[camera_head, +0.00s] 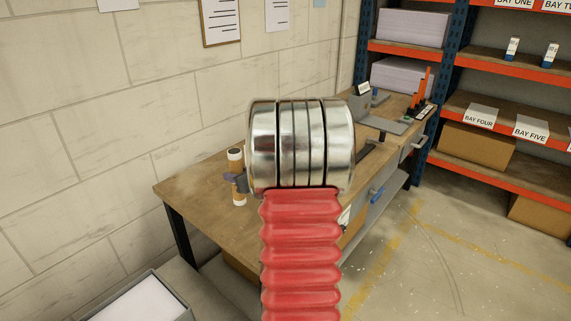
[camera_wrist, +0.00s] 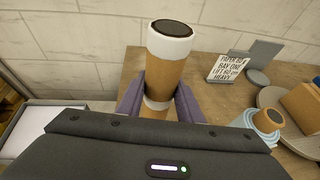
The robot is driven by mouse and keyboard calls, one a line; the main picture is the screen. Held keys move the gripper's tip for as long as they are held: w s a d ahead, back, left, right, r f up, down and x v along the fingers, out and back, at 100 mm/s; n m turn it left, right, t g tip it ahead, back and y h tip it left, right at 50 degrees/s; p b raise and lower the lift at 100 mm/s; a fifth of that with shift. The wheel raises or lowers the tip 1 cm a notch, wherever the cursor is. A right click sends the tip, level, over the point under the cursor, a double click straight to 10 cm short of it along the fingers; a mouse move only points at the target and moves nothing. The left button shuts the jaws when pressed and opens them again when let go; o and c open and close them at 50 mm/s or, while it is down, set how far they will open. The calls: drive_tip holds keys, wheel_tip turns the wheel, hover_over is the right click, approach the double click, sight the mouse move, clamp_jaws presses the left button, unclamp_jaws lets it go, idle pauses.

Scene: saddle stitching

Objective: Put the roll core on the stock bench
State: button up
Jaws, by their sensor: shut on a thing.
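The roll core is a brown cylinder with white bands and a dark top end. It shows in the wrist view (camera_wrist: 168,62), standing upright between the purple fingers of my gripper (camera_wrist: 158,95), which is shut on it. In the head view the roll core (camera_head: 236,154) and my gripper (camera_head: 236,181) show left of my arm, over the near left part of a wooden-topped bench (camera_head: 190,188). The bench top also shows in the wrist view (camera_wrist: 215,105). I cannot tell whether the core's lower end touches the bench. My arm hides part of the bench.
In the wrist view a sign (camera_wrist: 227,68) and a light blue item with a brown-topped roll (camera_wrist: 268,119) sit on the bench's right. A grey tray with white sheets (camera_head: 140,300) is at lower left. Shelving (camera_head: 480,90) stands at right. A wall backs the bench.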

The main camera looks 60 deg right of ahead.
sight(243, 199)
drive_tip(key=shift+f, duration=3.15)
drive_tip(key=shift+f, duration=1.85)
drive_tip(key=o, duration=1)
drive_tip(key=shift+f, duration=0.1)
drive_tip(key=shift+o, duration=0.2)
drive_tip(key=shift+s, duration=0.1)
drive_tip(key=shift+s+r, duration=0.25)
drive_tip(key=v, duration=1.1)
drive_tip(key=shift+s+a, duration=0.1)
drive_tip(key=shift+a, duration=0.05)
